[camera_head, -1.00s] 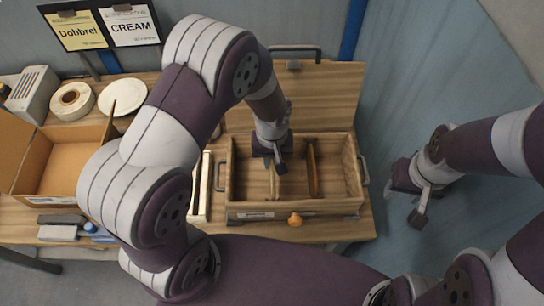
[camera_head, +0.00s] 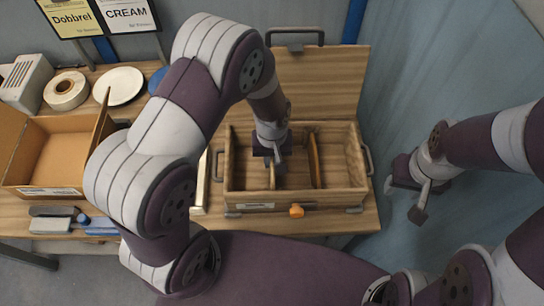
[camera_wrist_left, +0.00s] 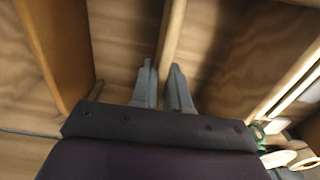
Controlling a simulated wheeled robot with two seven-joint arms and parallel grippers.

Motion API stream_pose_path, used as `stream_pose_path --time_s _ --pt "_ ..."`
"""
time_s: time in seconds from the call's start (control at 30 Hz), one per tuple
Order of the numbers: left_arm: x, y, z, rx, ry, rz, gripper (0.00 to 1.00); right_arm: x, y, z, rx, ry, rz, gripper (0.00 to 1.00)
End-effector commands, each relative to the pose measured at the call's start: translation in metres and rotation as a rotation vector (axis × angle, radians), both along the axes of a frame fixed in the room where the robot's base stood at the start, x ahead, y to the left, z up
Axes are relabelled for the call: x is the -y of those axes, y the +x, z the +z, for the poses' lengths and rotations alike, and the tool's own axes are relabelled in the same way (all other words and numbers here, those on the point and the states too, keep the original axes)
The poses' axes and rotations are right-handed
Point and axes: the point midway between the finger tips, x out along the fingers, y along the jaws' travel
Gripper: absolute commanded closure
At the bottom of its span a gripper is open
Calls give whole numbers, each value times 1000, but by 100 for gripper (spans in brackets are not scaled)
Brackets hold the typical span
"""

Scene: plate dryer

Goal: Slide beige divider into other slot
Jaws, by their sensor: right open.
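The wooden crate (camera_head: 238,207) stands on the table, with its slots running front to back. The beige divider (camera_head: 271,178) stands upright left of the crate's middle; its top edge also shows in the left wrist view (camera_wrist_left: 172,22). A darker orange-brown divider (camera_head: 314,160) stands right of it, and it appears on the left in the left wrist view (camera_wrist_left: 50,50). My left gripper (camera_head: 272,160) is down at the crate, its fingers (camera_wrist_left: 162,72) close together on both sides of the beige divider. The divider's lower edge is hidden. My right gripper (camera_head: 404,200) is open and empty, right of the crate.
An open cardboard box (camera_head: 50,190) lies at the left, with a white plate (camera_head: 119,86) and a tape roll (camera_head: 66,90) behind. An orange knob (camera_head: 296,210) sticks out at the crate's front. Metal handles (camera_head: 369,160) flank the crate. Wood surface behind it is clear.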

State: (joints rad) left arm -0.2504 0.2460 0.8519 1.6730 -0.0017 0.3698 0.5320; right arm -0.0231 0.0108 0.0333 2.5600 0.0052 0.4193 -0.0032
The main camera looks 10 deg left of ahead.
Motion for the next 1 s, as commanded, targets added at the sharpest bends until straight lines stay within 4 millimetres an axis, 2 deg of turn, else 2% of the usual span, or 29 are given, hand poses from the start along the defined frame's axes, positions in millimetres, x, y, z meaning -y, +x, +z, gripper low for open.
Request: stream_pose_path --time_s 0.03,0.1,0.37,0.47,0.57,0.8,1.0 --pt "0 0 0 0 0 0 72 0 0 0 0 0 0 55" --pt "0 0 0 0 0 0 55 0 0 0 0 0 0 55" --pt "0 0 1 0 0 0 55 0 0 0 0 0 0 55" --pt "0 1 9 2 0 0 55 0 0 -2 0 0 0 55" --pt "0 1 31 7 -2 0 55 0 0 -7 0 0 0 55" --pt "0 1 95 5 -2 0 55 0 0 -17 0 0 0 55" --pt "0 0 124 2 0 0 55 0 0 -19 0 0 0 55"
